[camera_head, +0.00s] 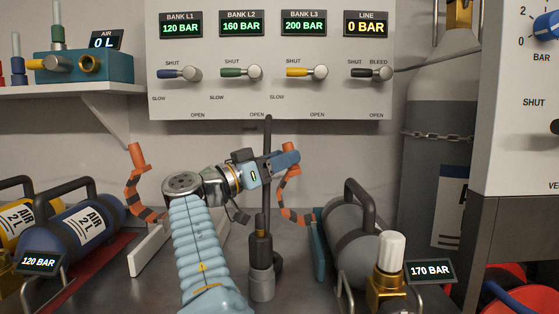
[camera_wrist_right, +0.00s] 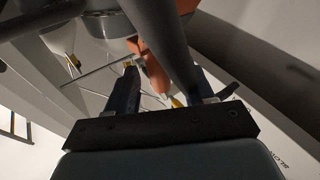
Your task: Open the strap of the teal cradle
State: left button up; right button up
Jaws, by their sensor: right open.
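The teal cradle (camera_head: 319,245) is on the bench, right of centre in the head view, with a grey cylinder (camera_head: 362,240) lying in it. Its orange-and-black striped strap (camera_head: 285,190) rises at the cradle's far left end, with a plain orange end tab (camera_head: 287,147) on top. In the right wrist view, the open fingers (camera_wrist_right: 165,92) are either side of an orange piece (camera_wrist_right: 155,73); contact is unclear. My left gripper is out of view.
A black-topped grey fitting (camera_head: 261,270) stands left of the teal cradle, with a dark hose (camera_head: 268,130) behind. A brass valve with white knob (camera_head: 391,255) is at front right. A blue cylinder (camera_head: 75,232) lies at left, beside another striped strap (camera_head: 140,190). The valve panel (camera_head: 220,100) is behind.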

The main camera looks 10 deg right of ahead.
jog(key=v, duration=1.4)
